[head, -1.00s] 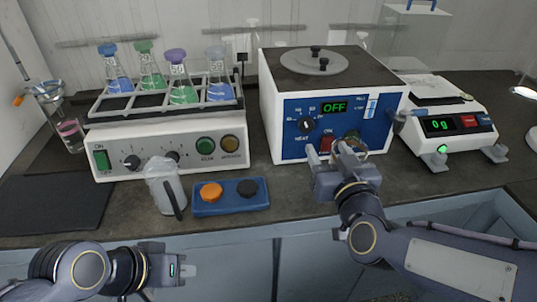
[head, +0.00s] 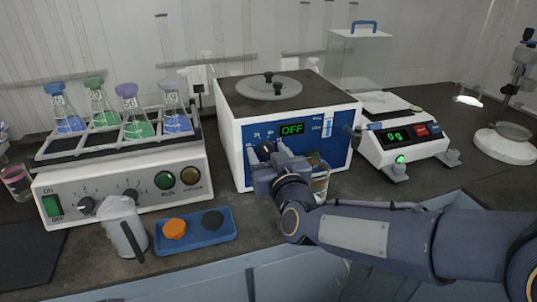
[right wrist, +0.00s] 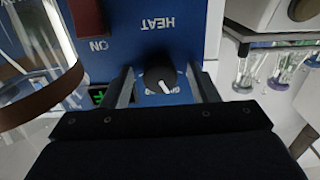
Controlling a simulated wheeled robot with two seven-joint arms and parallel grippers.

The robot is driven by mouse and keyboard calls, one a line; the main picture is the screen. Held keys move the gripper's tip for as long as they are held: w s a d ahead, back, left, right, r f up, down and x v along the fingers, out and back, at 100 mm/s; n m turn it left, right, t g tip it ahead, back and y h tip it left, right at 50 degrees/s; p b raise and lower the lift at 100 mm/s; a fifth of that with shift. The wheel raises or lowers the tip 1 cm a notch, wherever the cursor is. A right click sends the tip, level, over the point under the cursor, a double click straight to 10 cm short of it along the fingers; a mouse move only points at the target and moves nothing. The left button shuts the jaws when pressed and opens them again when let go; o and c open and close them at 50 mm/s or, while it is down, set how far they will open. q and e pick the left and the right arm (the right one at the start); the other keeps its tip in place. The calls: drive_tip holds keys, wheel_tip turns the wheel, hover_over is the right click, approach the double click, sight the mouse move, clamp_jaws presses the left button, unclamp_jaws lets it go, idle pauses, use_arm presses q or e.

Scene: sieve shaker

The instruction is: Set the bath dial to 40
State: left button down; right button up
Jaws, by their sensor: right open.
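The bath is a white box with a blue front panel (head: 335,152) and a display (head: 292,129) reading OFF. Its black dial (head: 266,149) is partly hidden by my right gripper (head: 279,158) in the head view. In the right wrist view the dial (right wrist: 160,79) shows a white pointer, with the word HEAT upside down above it. My right gripper (right wrist: 163,88) is open, one finger on each side of the dial, with a visible gap on both sides. The dial's scale numbers are too small to read. My left gripper is out of view.
A glass beaker (head: 320,184) stands close to the bath front, right of my right gripper; it shows with a brown band in the right wrist view (right wrist: 38,104). A red switch (right wrist: 88,17) is nearby. The shaker with flasks (head: 122,178) is left, a balance (head: 402,140) right.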

drive_tip(key=c, duration=1)
drive_tip(key=n+p, duration=0.3)
drive_tip(key=n, duration=0.1)
drive_tip(key=shift+r, duration=0.1)
drive_tip(key=n+p, duration=0.1)
drive_tip(key=n, duration=0.2)
drive_tip(key=shift+n+p, duration=0.7)
drive_tip(key=shift+n, duration=0.7)
drive_tip(key=o, duration=1)
